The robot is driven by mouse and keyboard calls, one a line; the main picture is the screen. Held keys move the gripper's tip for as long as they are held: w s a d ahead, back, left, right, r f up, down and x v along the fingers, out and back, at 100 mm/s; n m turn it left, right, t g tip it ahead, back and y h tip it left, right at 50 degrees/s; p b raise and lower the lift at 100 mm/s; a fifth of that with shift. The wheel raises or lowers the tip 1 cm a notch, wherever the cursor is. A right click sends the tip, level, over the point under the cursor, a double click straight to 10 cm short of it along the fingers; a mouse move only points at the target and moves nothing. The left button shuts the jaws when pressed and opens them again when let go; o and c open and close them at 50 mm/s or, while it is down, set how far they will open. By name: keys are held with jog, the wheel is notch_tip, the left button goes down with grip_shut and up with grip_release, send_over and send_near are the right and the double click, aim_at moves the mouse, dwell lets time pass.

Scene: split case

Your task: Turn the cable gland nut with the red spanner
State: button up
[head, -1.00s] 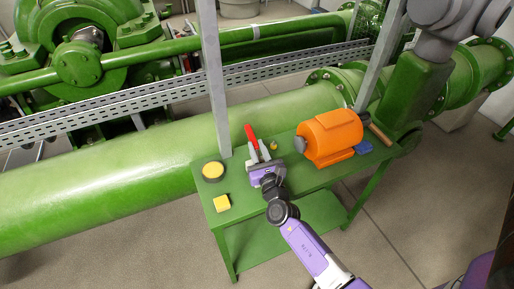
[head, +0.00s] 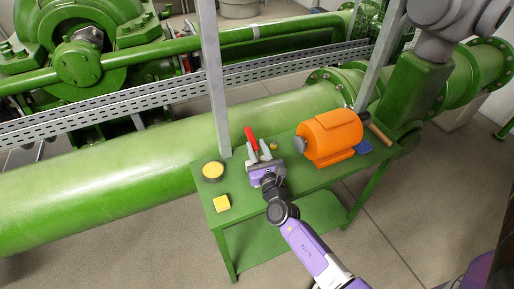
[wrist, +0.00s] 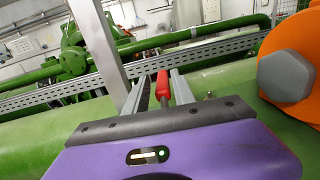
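The red spanner (head: 251,137) shows its red handle just beyond my gripper (head: 262,155) in the head view. In the wrist view its red end (wrist: 163,86) and dark shank appear between the two grey fingers of my gripper (wrist: 160,88). The fingers are apart, with gaps on both sides of the red part; its lower part is hidden behind the gripper body. A grey hexagonal nut-like part (head: 300,144) sits on the left end of the orange motor housing (head: 332,137). It is large at the right of the wrist view (wrist: 285,75). I cannot tell whether it is the gland nut.
The green bench (head: 236,219) also carries a round yellow-topped part (head: 213,170), a yellow block (head: 222,203), a small yellow piece (head: 273,145), a blue item (head: 363,147) and a wooden handle (head: 379,133). A grey post (head: 214,85) and large green pipe (head: 100,185) stand behind.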

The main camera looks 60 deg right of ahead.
jog(key=shift+o, duration=1.1)
jog(key=shift+f, duration=0.25)
jog(key=shift+f, duration=0.1)
jog(key=shift+s+a, duration=0.15)
jog(key=v, duration=0.7)
jog(key=shift+s+a+r, duration=0.15)
jog(key=shift+s+r, duration=0.05)
jog(key=shift+r, duration=0.05)
